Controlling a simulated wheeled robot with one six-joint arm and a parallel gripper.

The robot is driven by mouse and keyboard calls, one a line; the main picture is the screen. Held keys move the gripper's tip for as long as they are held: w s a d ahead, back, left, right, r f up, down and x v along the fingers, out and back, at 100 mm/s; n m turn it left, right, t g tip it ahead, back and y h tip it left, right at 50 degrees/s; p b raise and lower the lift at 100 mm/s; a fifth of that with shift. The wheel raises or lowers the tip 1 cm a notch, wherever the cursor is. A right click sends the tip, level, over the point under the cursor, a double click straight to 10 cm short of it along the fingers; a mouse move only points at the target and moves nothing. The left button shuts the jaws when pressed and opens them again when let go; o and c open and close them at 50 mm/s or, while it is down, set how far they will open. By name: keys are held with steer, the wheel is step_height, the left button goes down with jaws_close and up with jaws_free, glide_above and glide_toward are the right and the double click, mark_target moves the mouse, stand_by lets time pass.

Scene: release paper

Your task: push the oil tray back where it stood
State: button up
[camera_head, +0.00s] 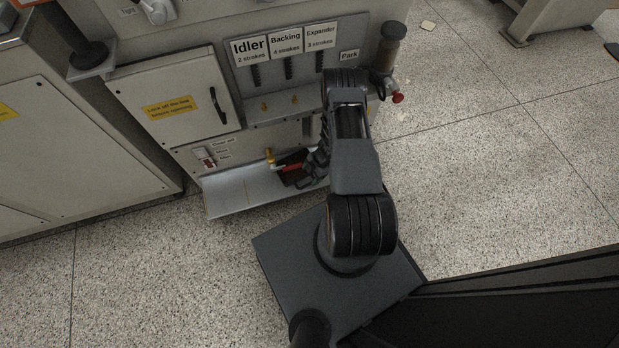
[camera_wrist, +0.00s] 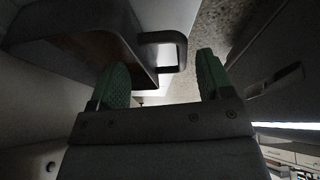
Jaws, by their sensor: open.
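What looks like the oil tray (camera_head: 289,181) is a small dark, brownish box low at the machine's foot in the head view, partly hidden by my arm. In the wrist view a dark box (camera_wrist: 75,28) with a loop handle (camera_wrist: 182,52) fills the upper left; I take it for the same tray. My gripper (camera_wrist: 163,80) has two green ribbed fingers, spread apart with nothing between them. The handle lies just beyond the fingertips, between them in the picture; contact cannot be told. In the head view my gripper (camera_head: 306,181) is small and dark beside the tray.
A pale metal ledge (camera_head: 232,197) runs along the machine's foot. A red part (camera_head: 291,167) and a brass-coloured fitting (camera_head: 270,157) are close to the tray. A closed cabinet door (camera_head: 175,105) and labelled levers (camera_head: 288,68) are above. Speckled floor at right is mostly clear.

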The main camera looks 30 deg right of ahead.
steer(key=shift+b+x, duration=0.3)
steer(key=shift+x, duration=0.9)
